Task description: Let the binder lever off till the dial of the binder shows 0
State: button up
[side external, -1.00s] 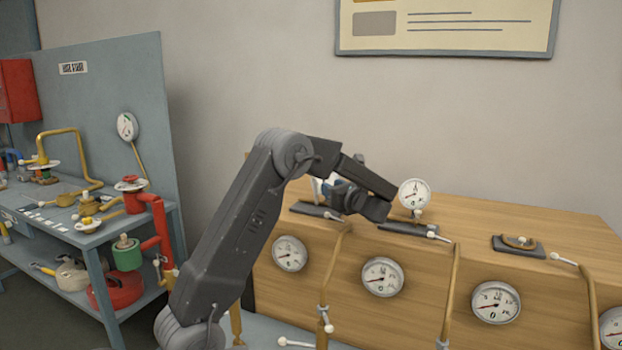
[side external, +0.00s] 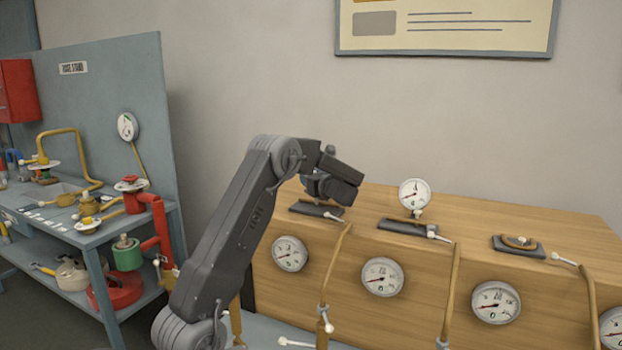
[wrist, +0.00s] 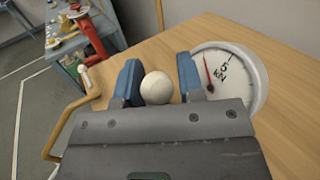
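In the wrist view, the two blue fingers of my gripper (wrist: 160,82) stand on either side of a white ball knob (wrist: 157,88), which looks like the end of the binder lever. The knob nearly fills the gap, so I cannot tell whether the fingers press on it. The lever's shaft is hidden. Just right of the fingers is a white dial (wrist: 238,75) marked kN, with a 5 and a red needle pointing up. My gripper hides its lower part, and its zero does not show.
The wooden bench (side external: 480,213) carries another upright dial (side external: 415,194), dark base plates (side external: 407,227) and white-knobbed levers (side external: 563,258). Round gauges (side external: 382,277) and brass pipes (side external: 451,290) line its front. A grey stand (side external: 90,238) with valves is at the left.

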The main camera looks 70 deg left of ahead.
jog(key=shift+c, duration=0.4)
grip_shut()
jog(key=shift+s, duration=0.1)
jog(key=shift+s+a+f+n+h, duration=0.2)
jog(key=shift+s+a+n+h, duration=0.25)
jog(key=shift+n+h, duration=0.2)
jog(key=h, duration=0.1)
jog(key=s+a+f+n+t+h, duration=0.1)
jog(key=shift+s+a+f+h, duration=0.2)
jog(key=shift+a+h, duration=0.1)
jog(key=shift+h, duration=0.05)
jog(key=shift+s+a+f+n+t+h, duration=0.3)
jog(key=shift+f+n+t+h, duration=0.1)
jog(key=shift+f+t+h, duration=0.15)
jog(key=shift+s+a+f+n+t+h, duration=0.25)
jog(key=shift+f+n+t+h, duration=0.15)
jog(key=shift+h, duration=0.25)
jog(key=shift+s+a+f+n+t+h, duration=0.2)
jog(key=shift+f+n+t+h, duration=0.15)
jog(key=shift+f+t+h, duration=0.35)
jog(key=shift+f, duration=0.1)
